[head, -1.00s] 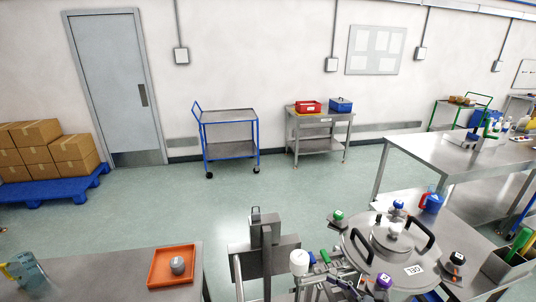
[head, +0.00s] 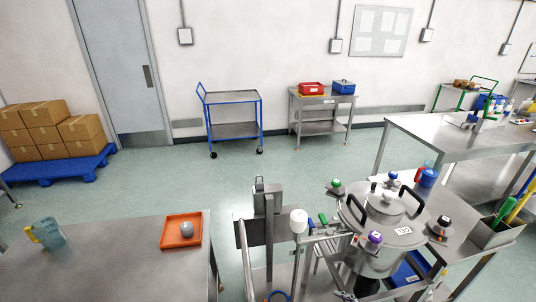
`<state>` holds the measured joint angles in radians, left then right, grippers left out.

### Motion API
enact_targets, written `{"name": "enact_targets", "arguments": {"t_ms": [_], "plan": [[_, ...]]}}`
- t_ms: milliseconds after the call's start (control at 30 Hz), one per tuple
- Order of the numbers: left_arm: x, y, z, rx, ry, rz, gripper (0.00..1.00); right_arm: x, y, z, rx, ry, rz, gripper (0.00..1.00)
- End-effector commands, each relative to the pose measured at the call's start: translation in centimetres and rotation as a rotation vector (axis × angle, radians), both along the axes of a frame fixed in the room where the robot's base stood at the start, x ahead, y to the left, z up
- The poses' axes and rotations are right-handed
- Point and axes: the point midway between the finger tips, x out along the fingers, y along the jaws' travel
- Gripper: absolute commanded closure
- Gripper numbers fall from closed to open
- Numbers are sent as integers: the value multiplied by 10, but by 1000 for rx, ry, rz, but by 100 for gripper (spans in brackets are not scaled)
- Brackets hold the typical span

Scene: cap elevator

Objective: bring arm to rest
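A bowl-shaped steel machine (head: 352,205) with a round lid, black handles and a label stands at the lower right of the head view. Coloured knobs sit around its rim: green (head: 336,186), blue (head: 393,177), purple (head: 375,237) and black (head: 444,221). A grey upright column (head: 269,235) stands to its left, with a white rounded cylinder (head: 299,221) between the two. I cannot make out either of my grippers or arms in the head view. Whether they hold anything is not shown.
A steel table (head: 110,270) at the lower left bears an orange tray (head: 168,243) with a grey round object (head: 186,229). A blue trolley (head: 233,130), a steel stand (head: 322,131) and boxes (head: 45,135) on a blue pallet (head: 75,166) stand farther back. The green floor (head: 180,185) between is clear.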

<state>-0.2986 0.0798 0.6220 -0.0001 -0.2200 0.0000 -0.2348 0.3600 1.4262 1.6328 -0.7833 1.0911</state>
Motion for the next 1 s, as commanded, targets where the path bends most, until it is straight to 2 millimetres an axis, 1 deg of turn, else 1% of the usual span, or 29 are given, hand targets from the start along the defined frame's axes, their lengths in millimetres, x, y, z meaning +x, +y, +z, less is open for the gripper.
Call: {"name": "enact_targets", "arguments": {"t_ms": [33,67,100,167,200,267,300,367,400,467,500,600,700,800,1000], "plan": [[-5,0,-6,0,7,1,100,-10,-7,-31,-86,8,10,21],[-7,0,-8,0,10,1,100,-16,-12,-49,-147,11,22,21],[-9,0,-12,0,14,0,100,-28,-19,-76,-241,17,47,21],[-10,0,-18,0,16,0,100,-51,-33,-122,-404,27,106,21],[-10,0,-21,0,16,0,100,-70,-41,-151,-517,34,161,21],[-9,0,-27,0,15,0,100,-102,-54,-194,-687,45,272,21],[-8,0,-31,0,13,1,100,-126,-62,-221,-798,48,363,21],[-6,0,-37,0,10,1,100,-165,-72,-258,-957,47,528,21],[-4,0,-41,0,7,1,100,-191,-77,-280,-1054,39,657,21],[-2,0,-46,0,3,0,100,-231,-81,-308,-1178,11,870,21],[-1,0,-50,0,1,0,100,-256,-82,-323,-1242,-16,1015,21],[0,0,-57,0,0,0,100,-307,-78,-348,-1343,-112,1351,21],[0,0,-60,0,0,0,100,-338,-72,-360,-1378,-203,1574,21],[0,0,-60,0,0,0,100,-350,-68,-363,-1387,-250,1671,21],[0,0,-59,0,1,0,100,-351,-68,-362,-1388,-258,1685,21]]}}
